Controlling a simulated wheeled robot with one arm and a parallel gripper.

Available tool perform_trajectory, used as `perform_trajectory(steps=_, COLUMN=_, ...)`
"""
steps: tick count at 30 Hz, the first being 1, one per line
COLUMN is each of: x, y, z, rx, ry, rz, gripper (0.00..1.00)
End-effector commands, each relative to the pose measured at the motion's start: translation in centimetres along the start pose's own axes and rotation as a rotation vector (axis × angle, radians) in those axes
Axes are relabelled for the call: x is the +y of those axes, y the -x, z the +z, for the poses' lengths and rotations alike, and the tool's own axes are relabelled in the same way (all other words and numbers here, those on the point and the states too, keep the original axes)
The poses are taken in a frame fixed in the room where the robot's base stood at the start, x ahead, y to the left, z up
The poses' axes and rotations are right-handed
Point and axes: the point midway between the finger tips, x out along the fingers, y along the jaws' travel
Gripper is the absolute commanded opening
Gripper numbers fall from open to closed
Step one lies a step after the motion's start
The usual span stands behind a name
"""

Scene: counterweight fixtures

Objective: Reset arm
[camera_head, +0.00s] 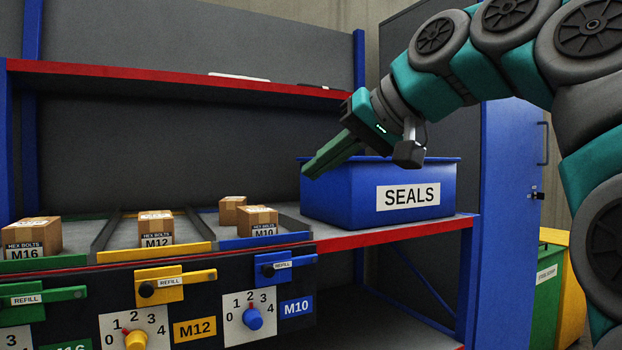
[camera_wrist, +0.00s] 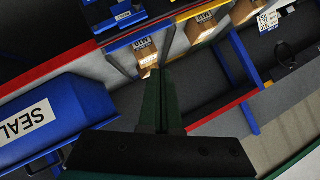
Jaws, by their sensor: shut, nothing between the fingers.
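My arm reaches in from the right in the head view. My gripper (camera_head: 312,170) has its two long green fingers closed together, pointing left and slightly down. It is in front of and just above the left end of the blue SEALS bin (camera_head: 340,205). In the wrist view my gripper (camera_wrist: 160,72) shows its fingers side by side with nothing between them. The SEALS bin (camera_wrist: 75,105) lies to the left of them there. I cannot tell whether the fingers touch the bin's rim.
Cardboard boxes marked M16 (camera_head: 33,238), M12 (camera_head: 155,228) and M10 (camera_head: 258,221) sit in lanes on the shelf. Below are a yellow M12 dial (camera_head: 136,340), a blue M10 dial (camera_head: 253,319) and REFILL levers. A red-edged upper shelf (camera_head: 180,75) runs above. A blue locker (camera_head: 512,190) stands right.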

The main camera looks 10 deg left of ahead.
Motion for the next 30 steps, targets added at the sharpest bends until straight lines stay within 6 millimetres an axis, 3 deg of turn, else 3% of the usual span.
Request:
perform_trajectory(steps=6, x=-0.4, y=1.0, z=0.1, rx=0.000, ry=0.001, rz=0.000, gripper=0.00)
perform_trajectory(steps=22, x=-0.1, y=0.7, z=0.5, rx=-0.011, ry=-0.008, rz=0.008, gripper=0.00)
perform_trajectory(steps=26, x=1.4, y=-0.4, z=2.1, rx=-0.050, ry=-0.039, rz=0.043, gripper=0.00)
perform_trajectory(steps=30, x=4.4, y=-2.5, z=5.5, rx=-0.129, ry=-0.090, rz=0.112, gripper=0.00)
